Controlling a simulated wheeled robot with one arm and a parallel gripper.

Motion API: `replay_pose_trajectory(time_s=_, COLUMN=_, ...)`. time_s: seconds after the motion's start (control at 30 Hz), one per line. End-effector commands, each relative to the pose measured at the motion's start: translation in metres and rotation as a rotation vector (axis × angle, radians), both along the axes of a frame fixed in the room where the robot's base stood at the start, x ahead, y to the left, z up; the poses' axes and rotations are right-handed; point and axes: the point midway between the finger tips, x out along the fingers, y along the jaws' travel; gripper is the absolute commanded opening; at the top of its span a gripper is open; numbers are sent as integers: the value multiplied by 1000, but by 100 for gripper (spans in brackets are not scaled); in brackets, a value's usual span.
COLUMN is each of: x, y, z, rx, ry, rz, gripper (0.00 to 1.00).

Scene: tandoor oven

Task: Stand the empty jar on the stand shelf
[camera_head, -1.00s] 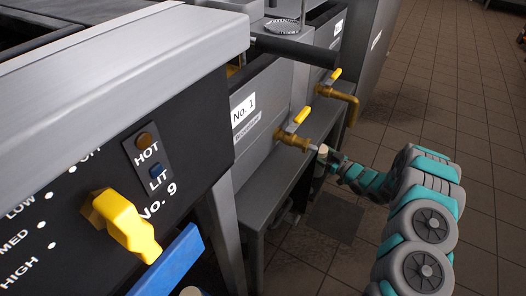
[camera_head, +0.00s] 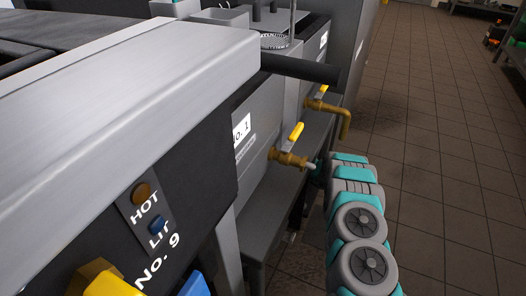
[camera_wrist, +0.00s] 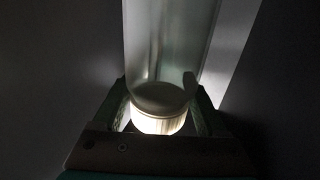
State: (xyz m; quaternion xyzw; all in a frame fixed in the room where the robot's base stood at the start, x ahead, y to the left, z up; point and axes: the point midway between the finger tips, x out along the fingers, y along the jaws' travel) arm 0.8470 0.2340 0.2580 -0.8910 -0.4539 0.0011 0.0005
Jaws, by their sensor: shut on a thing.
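In the head view only a small pale tip (camera_head: 311,166), perhaps the jar, shows past my arm beside the brass tap; the gripper itself is mostly hidden. The grey stand (camera_head: 256,246) holds the No. 1 unit, and my gripper is at its right side. Its lower shelf cannot be made out clearly.
Brass taps with yellow levers (camera_head: 295,135) (camera_head: 320,93) stick out from the units close to my arm. A dark bar (camera_head: 300,68) juts out above. The No. 9 panel (camera_head: 170,205) fills the near left.

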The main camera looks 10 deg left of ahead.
Motion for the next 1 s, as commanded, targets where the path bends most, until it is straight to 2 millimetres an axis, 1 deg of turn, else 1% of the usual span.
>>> replay_pose_trajectory(time_s=0.07, x=4, y=6, z=0, rx=0, ry=-3, rz=0, gripper=0)
replay_pose_trajectory(time_s=0.2, x=6, y=9, z=-3, rx=2, ry=-3, rz=0, gripper=0)
replay_pose_trajectory(time_s=0.27, x=6, y=9, z=-9, rx=1, ry=-2, rz=0, gripper=0)
replay_pose_trajectory(time_s=0.4, x=6, y=8, z=-27, rx=1, ry=-1, rz=-1, gripper=0)
replay_pose_trajectory(time_s=0.5, x=5, y=9, z=-36, rx=1, ry=0, rz=0, gripper=0)
replay_pose_trajectory(time_s=0.7, x=5, y=8, z=-35, rx=1, ry=-1, rz=-1, gripper=0)
replay_pose_trajectory(time_s=0.73, x=5, y=8, z=-36, rx=1, ry=-1, rz=0, gripper=78)
replay_pose_trajectory(time_s=0.9, x=5, y=8, z=-35, rx=1, ry=-1, rz=0, gripper=97)
replay_pose_trajectory(time_s=0.93, x=5, y=8, z=-35, rx=1, ry=-1, rz=0, gripper=100)
replay_pose_trajectory(time_s=1.0, x=5, y=8, z=-35, rx=1, ry=-1, rz=0, gripper=100)
